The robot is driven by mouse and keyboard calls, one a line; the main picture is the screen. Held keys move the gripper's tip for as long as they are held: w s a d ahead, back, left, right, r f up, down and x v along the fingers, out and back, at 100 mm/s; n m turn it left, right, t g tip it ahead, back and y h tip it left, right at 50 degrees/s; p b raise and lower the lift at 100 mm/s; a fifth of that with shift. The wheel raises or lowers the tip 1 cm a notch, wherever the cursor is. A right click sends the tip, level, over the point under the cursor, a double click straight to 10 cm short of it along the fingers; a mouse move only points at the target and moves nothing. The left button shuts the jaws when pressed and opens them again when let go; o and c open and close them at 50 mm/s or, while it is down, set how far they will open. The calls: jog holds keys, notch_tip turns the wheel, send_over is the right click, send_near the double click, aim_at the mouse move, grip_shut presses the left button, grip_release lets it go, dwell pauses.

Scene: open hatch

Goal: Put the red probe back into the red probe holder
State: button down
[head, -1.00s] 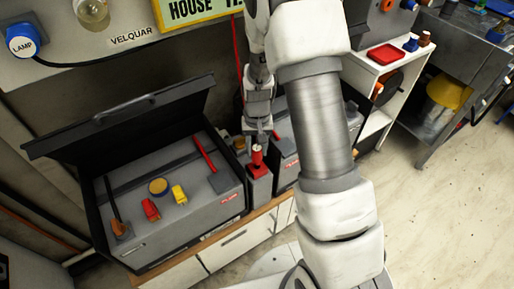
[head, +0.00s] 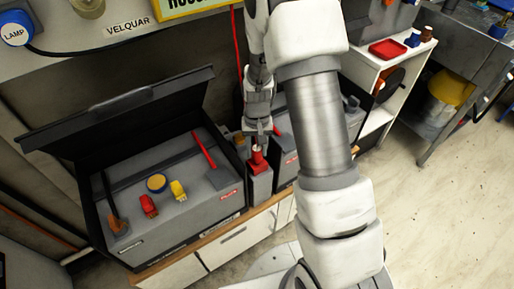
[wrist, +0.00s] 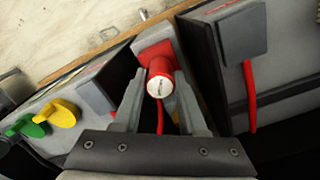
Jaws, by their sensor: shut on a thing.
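The red probe (wrist: 160,84) has a thick red handle with a pale round end cap. It stands between the two fingers of my gripper (wrist: 157,76) in the wrist view, and the gripper is shut on it. The red probe holder (wrist: 149,50) is a narrow grey block with a red top, right at the probe's lower end. In the head view my gripper (head: 258,133) is above the holder (head: 261,168), with the red handle (head: 257,154) just under the fingers. The probe looks about upright over the red top. Its tip is hidden, so how deep it sits cannot be told.
Left of the holder is a grey case with a raised black lid (head: 120,108), a red-handled lever (head: 203,149) and red and yellow knobs. A second grey unit (head: 286,150) stands close on the right. A red cord (head: 238,50) hangs behind.

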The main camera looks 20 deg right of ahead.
jog(key=shift+f+b, duration=0.55)
jog(key=shift+f, duration=0.25)
jog(key=shift+c, duration=1.9)
grip_release()
jog(key=shift+r, duration=0.1)
notch_tip(320, 180, up, 17)
jog(key=p, duration=0.4)
jog(key=shift+r, duration=0.2)
jog(key=s+r+n+t+p, duration=0.1)
jog(key=s+r+p, duration=0.4)
jog(key=s+r, duration=0.5)
jog(key=s+r+n+t+p, duration=0.1)
jog(key=s+r+t+p, duration=0.3)
jog(key=s+r, duration=0.6)
notch_tip(320, 180, up, 7)
jog(key=shift+s+f+t+p, duration=0.1)
jog(key=shift+s+t+p, duration=0.15)
jog(key=shift+p, duration=0.35)
